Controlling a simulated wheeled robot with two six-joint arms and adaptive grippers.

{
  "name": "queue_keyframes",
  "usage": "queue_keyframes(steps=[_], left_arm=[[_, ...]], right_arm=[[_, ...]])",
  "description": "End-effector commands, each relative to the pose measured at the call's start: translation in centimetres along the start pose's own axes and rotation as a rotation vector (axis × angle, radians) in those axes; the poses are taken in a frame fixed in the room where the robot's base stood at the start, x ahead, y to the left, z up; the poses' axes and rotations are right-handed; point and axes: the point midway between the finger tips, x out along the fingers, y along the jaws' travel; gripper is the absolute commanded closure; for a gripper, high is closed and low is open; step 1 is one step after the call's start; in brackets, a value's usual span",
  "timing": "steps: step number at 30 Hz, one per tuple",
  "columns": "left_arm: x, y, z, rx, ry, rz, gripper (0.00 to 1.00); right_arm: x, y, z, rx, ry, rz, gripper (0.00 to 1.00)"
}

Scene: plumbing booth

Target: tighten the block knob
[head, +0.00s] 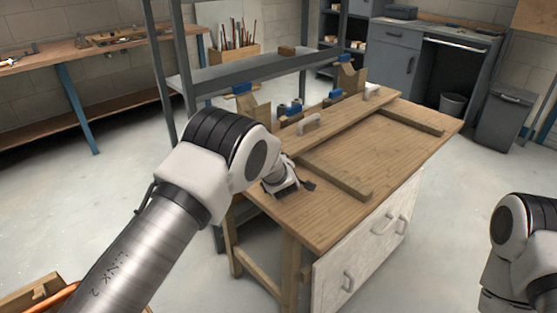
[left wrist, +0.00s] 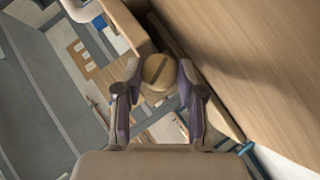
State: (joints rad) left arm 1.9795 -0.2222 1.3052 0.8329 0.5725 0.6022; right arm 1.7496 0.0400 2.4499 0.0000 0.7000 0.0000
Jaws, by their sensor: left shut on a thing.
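In the head view my left gripper (head: 286,186) is at the near-left end of the wooden workbench (head: 340,215). My left arm covers part of that end, and I cannot make out the knob there. My right arm is at the right edge of the head view, with its gripper out of sight.
A long board (head: 340,122) lies along the bench's far side, with white handles and blue-topped fittings near it. A wooden batten (head: 336,179) lies across the bench top. A grey metal rack (head: 235,75) stands behind. The near-right bench top is clear.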

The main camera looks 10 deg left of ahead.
Motion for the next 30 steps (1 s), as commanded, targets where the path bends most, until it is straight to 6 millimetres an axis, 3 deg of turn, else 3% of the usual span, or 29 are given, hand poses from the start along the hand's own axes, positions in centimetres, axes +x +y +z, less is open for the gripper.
queue_keyframes(steps=[1,2,3,13,24,30], left_arm=[[0.0,0.0,0.0,0.001,0.001,0.001,0.96],[0.0,0.0,0.0,0.001,0.001,0.001,0.58],[0.0,0.0,0.0,0.001,0.001,0.002,0.51],[-0.4,0.1,0.0,0.001,0.001,0.002,0.51],[-6.8,0.1,0.0,0.002,0.001,0.002,0.51],[-7.5,0.0,0.0,0.0,0.001,0.001,0.51]], right_arm=[[0.0,0.0,0.0,0.0,0.0,0.0,0.54],[0.0,0.0,0.0,0.0,0.0,0.0,0.54],[0.0,0.0,0.0,0.0,0.0,0.0,0.54],[0.0,0.0,0.0,0.0,0.0,0.0,0.54],[0.0,0.0,0.0,0.0,0.0,0.0,0.54],[0.0,0.0,0.0,0.0,0.0,0.0,0.54]])
